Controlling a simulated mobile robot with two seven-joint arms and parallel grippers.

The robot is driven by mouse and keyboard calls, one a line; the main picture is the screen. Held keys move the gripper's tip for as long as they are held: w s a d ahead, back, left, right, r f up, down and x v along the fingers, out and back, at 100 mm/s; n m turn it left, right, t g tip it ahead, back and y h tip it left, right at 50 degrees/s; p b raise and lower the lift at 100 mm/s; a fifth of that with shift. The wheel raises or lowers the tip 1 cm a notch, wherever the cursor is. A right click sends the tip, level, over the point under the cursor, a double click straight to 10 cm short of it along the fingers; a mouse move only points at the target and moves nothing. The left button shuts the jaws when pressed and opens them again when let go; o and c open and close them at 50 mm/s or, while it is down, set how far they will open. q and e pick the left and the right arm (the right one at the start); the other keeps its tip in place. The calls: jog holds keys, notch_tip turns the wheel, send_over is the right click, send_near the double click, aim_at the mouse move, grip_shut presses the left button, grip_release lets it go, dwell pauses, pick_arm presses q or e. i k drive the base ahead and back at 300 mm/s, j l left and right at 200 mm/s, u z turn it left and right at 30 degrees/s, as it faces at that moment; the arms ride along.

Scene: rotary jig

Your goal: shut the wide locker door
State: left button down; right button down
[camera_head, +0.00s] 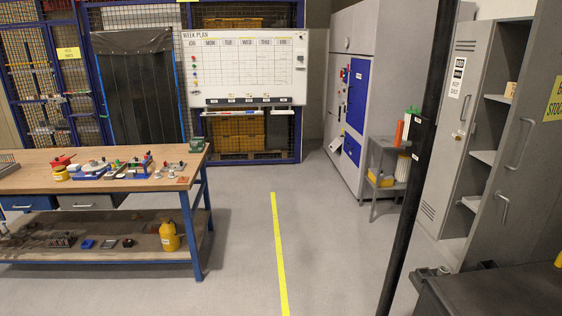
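A grey locker door (447,168) with vent slots, a white-and-black sign (456,78) and a small latch (458,135) stands open at the left of the shelves. I take it for the wide door, but its full width is hard to judge. A dark post partly covers its left side. Neither of my grippers is in view.
A black post (421,140) rises before the locker. A dark cart top (495,292) fills the bottom right. A wooden workbench (120,181) is at left. The floor (325,235) between is clear.

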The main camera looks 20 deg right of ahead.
aim_at(526, 170)
jog(key=i+z, duration=0.15)
jog(key=i, duration=0.65)
jog(key=i+z, duration=0.2)
jog(key=i, duration=0.6)
jog(key=i+z, duration=0.7)
jog(key=z, duration=0.15)
jog(key=i+j+z, duration=0.15)
jog(key=i+z, duration=0.25)
